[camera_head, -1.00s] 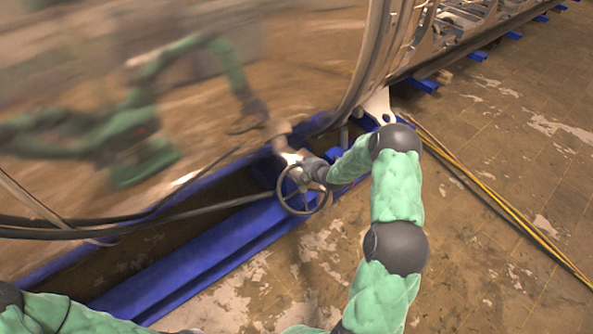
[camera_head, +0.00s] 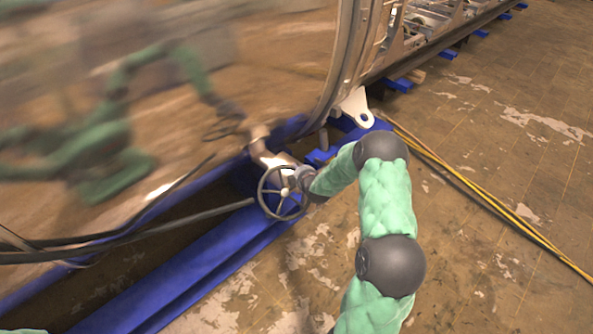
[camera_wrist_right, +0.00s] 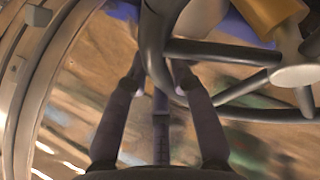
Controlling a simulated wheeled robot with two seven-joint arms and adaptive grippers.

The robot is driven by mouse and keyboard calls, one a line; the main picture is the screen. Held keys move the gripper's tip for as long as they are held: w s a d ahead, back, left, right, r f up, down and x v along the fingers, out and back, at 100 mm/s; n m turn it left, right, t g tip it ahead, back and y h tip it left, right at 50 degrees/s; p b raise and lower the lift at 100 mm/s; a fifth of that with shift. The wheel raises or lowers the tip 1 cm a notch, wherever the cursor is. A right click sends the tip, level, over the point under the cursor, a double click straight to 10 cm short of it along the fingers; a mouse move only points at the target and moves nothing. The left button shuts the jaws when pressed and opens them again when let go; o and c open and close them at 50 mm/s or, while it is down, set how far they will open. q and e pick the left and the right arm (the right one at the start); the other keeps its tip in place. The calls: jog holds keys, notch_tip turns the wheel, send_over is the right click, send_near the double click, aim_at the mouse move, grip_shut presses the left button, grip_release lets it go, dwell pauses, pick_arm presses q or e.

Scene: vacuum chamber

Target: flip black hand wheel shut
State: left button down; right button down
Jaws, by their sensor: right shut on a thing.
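The black hand wheel (camera_head: 262,204), a round rim with spokes, sits on a pipe fitting (camera_head: 268,155) low beside the shiny chamber wall. In the right wrist view its dark rim (camera_wrist_right: 153,45) runs between my fingers, with spokes and hub (camera_wrist_right: 296,75) to the right. My right gripper (camera_head: 304,180) is at the wheel's right side. In the right wrist view the right gripper (camera_wrist_right: 158,78) has one finger on each side of the rim, shut on it. The exact finger contact is partly hidden by the rim. My left gripper is not in view.
The mirror-like chamber wall (camera_head: 250,60) fills the upper left and reflects my arms. A blue beam (camera_head: 190,270) runs below the wheel. Dark cables (camera_head: 130,236) lead toward the wheel from the left. Yellow cables (camera_head: 480,190) lie on the open floor at right.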

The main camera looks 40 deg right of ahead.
jog(key=shift+s+d, duration=0.1)
jog(key=shift+d, duration=0.05)
jog(key=c, duration=1)
grip_release()
jog(key=shift+s+d, duration=0.1)
jog(key=shift+a, duration=0.2)
jog(key=v, duration=1.1)
jog(key=shift+s+a+r, duration=0.15)
jog(key=shift+s+r, duration=0.1)
